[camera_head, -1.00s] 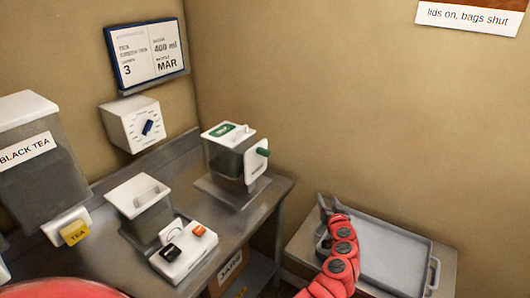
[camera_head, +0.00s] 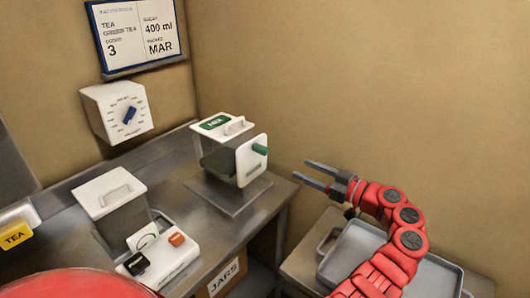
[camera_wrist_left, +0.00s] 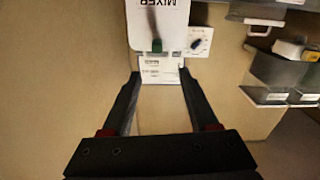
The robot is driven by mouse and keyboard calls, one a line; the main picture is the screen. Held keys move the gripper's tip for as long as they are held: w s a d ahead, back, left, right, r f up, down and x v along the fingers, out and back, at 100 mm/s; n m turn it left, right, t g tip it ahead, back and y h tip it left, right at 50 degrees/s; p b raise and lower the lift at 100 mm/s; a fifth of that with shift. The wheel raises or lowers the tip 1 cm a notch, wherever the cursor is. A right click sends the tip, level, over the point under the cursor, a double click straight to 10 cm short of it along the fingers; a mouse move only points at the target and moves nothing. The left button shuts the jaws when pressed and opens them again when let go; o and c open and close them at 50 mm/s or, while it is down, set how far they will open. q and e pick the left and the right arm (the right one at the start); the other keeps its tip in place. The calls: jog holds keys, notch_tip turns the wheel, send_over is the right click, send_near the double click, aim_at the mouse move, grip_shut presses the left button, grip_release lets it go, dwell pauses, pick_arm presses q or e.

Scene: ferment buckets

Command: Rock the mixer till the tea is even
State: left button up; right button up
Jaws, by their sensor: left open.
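The mixer (camera_head: 220,158) is a box with a white top, a green label and a white front plate with a green handle (camera_head: 260,149). It stands on a grey plate at the back of the counter. My left gripper (camera_head: 313,173) is open and empty, to the right of the mixer and apart from it, its fingers pointing at the handle side. In the left wrist view the white mixer plate (camera_wrist_left: 157,18) and green handle (camera_wrist_left: 156,46) lie beyond the open fingers. The tea inside cannot be made out. My right gripper is not in view.
A white-lidded grey container (camera_head: 112,200) and a white box with black and orange buttons (camera_head: 165,255) stand on the counter. A dial box (camera_head: 117,110) is on the wall. A grey tray (camera_head: 358,248) lies under my left arm. Space between gripper and mixer is clear.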

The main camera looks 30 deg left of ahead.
aim_at(266, 153)
pick_arm(q)
jog(key=a+p, duration=0.1)
jog(key=a, duration=0.4)
jog(key=a+p, duration=0.2)
jog(key=a, duration=0.3)
jog(key=w+a+p, duration=0.1)
jog(key=a+p, duration=0.1)
jog(key=a, duration=0.3)
jog(key=shift+a+r, duration=0.15)
jog(key=shift+a, duration=0.15)
jog(key=shift+w+a, duration=0.1)
jog(key=shift+a, duration=0.4)
grip_shut()
